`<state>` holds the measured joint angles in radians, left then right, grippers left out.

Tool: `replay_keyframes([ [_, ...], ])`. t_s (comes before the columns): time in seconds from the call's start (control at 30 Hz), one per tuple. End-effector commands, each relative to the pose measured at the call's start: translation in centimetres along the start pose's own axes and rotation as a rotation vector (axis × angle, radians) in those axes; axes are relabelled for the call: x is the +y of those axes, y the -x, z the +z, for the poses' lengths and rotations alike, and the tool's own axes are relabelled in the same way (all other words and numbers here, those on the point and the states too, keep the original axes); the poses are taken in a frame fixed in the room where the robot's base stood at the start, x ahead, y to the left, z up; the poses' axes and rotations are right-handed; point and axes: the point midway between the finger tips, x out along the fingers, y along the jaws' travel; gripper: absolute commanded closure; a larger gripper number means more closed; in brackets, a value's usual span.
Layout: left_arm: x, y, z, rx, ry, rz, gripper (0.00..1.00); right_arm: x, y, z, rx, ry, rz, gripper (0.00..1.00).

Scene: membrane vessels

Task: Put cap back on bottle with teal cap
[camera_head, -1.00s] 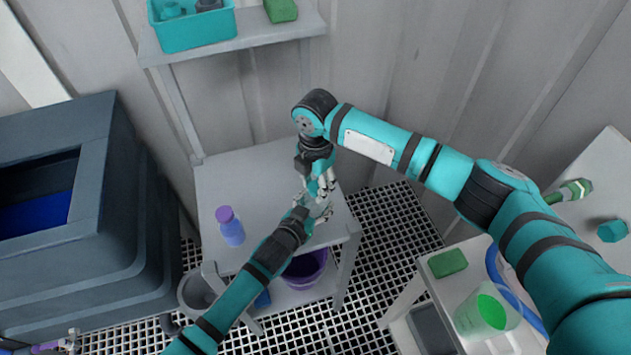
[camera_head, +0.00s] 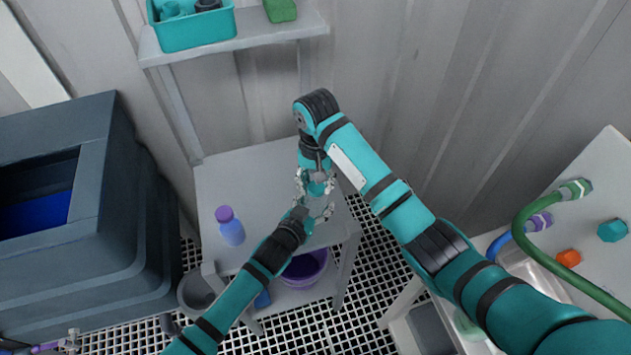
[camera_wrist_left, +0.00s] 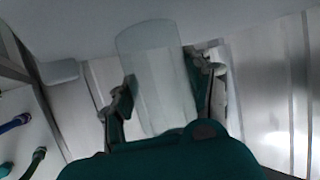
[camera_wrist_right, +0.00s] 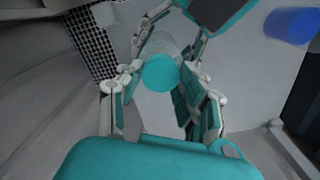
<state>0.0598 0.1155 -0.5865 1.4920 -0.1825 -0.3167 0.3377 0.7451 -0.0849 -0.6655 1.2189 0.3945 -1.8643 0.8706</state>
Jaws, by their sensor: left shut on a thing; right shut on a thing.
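A pale translucent bottle (camera_wrist_left: 157,75) is between the fingers of my left gripper (camera_head: 311,217), which is shut on it above the grey table in the head view. In the right wrist view the bottle (camera_wrist_right: 160,45) lies behind the round teal cap (camera_wrist_right: 160,73). My right gripper (camera_head: 316,183) comes from above and is shut on the cap, its fingers on either side. Cap and bottle look in line there, but I cannot tell whether the cap is seated. In the head view the fingers hide most of both.
A blue bottle with a purple cap (camera_head: 231,232) stands on the grey table (camera_head: 235,180), left of my grippers. A purple bucket (camera_head: 305,266) is below. A shelf with a teal bin (camera_head: 195,30) is behind.

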Motion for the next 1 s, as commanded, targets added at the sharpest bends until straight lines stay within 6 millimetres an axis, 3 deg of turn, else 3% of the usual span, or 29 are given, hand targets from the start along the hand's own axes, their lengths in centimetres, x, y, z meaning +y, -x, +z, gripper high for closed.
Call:
replay_keyframes([
  [0.1, 0.1, 0.0, 0.1, -0.002, 0.000, 0.001, 1.00, -0.1, 0.0, 0.2, -0.005, -0.319, -0.006, 0.76],
  [0.2, 0.1, 0.0, 0.1, -0.002, 0.000, 0.001, 1.00, 0.0, 0.0, 0.1, -0.003, -0.516, -0.005, 0.76],
  [0.37, 0.1, 0.0, 0.1, -0.002, 0.000, 0.001, 1.00, 0.1, 0.1, -0.1, 0.002, -0.511, -0.002, 0.76],
  [0.4, 0.1, 0.0, 0.1, -0.002, 0.000, 0.001, 1.00, 0.1, 0.1, -0.1, 0.002, -0.511, -0.003, 0.58],
  [0.53, 0.1, 0.0, 0.1, -0.002, 0.000, 0.001, 1.00, 0.1, 0.1, -0.1, 0.002, -0.509, -0.002, 0.42],
  [0.83, 0.0, 0.0, 0.1, -0.002, 0.000, 0.000, 1.00, 0.1, 0.3, -0.1, 0.002, -0.507, -0.003, 0.40],
  [1.0, 0.0, 0.0, 0.1, -0.001, 0.000, 0.000, 1.00, 0.0, 2.5, -0.1, 0.002, -0.506, -0.005, 0.40],
])
